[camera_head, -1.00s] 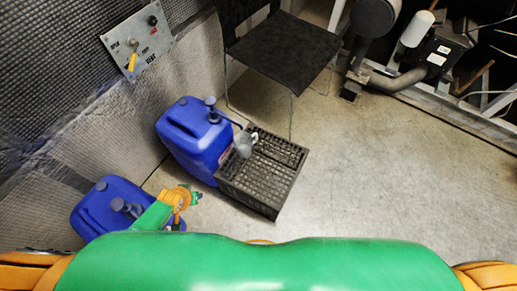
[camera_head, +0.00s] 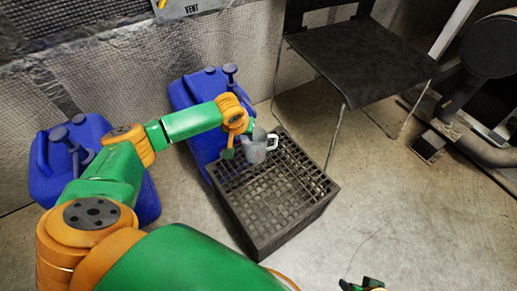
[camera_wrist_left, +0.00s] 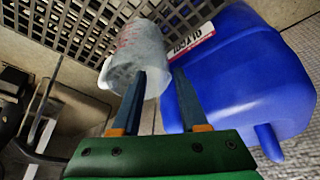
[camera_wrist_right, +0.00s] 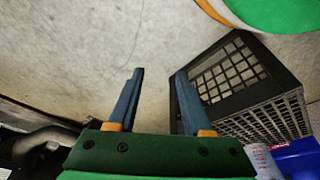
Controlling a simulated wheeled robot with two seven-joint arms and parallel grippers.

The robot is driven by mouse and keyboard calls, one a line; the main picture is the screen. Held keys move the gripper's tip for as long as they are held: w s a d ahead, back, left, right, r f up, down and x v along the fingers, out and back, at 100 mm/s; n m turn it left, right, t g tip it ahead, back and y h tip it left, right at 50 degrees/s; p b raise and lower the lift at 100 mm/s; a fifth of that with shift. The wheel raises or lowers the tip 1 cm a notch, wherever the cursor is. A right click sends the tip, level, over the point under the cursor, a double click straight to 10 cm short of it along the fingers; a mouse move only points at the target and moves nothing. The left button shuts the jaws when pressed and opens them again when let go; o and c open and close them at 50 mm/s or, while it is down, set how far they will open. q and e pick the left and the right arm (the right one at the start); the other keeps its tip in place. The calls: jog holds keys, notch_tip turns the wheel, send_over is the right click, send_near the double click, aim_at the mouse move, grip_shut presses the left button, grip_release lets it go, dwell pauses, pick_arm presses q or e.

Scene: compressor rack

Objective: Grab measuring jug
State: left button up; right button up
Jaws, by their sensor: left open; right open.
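The measuring jug (camera_head: 255,150) is a clear grey cup with a pale handle, at the left part of the black crate's top. In the left wrist view the jug (camera_wrist_left: 140,55) shows red markings and its open mouth faces the camera. My left gripper (camera_wrist_left: 158,72) is open; one finger overlaps the jug's mouth and the other lies to the right, before a blue canister. I cannot tell whether the finger is inside the jug or touching it. My right gripper (camera_wrist_right: 160,72) is open and empty over the floor; the jug (camera_wrist_right: 262,160) shows partly at lower right there.
The black lattice crate (camera_head: 300,224) stands on the concrete floor. A blue canister (camera_head: 190,96) is close behind the jug, with another (camera_head: 50,180) further left. A black chair (camera_head: 365,60) stands behind the crate.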

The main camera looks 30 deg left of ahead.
aim_at(244, 139)
pick_arm(q)
jog(key=shift+a+b+x, duration=0.25)
jog(key=shift+b+x, duration=0.4)
jog(key=shift+x, duration=0.45)
jog(key=shift+b+x, duration=0.55)
jog(key=shift+x, duration=0.3)
grip_shut()
pick_arm(e)
jog(key=w+a+r+t+y, duration=0.1)
jog(key=w+a+r+t, duration=0.1)
jog(key=w+r+t, duration=0.4)
notch_tip(244, 139, up, 2)
jog(key=w, duration=0.3)
jog(key=shift+a, duration=0.2)
